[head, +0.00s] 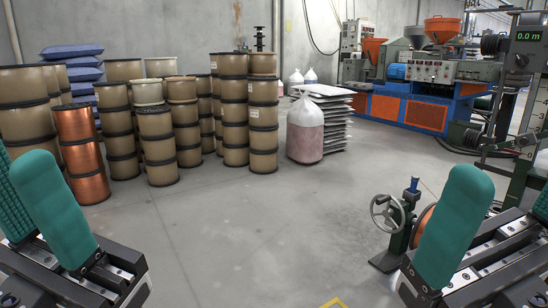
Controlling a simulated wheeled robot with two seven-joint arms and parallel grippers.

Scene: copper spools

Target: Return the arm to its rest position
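My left gripper (16,165) is at the lower left edge, with its teal fingers raised and apart. Nothing shows between them, though part of it is cut off by the frame. My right gripper (508,190) is at the lower right, with its teal fingers well apart and nothing between them. A stack of copper-wound spools (82,152) stands on the floor beyond my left gripper. A copper-coloured round part (424,224) shows beside a handwheel stand (392,218), partly hidden behind my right gripper's near finger.
Several stacks of tan spools (235,115) stand at the back left, before blue sacks (72,55). A clear bag (305,130) and stacked sheets (333,115) stand mid-back. An orange and blue machine (410,108) is at the back right. The central floor (255,230) is clear.

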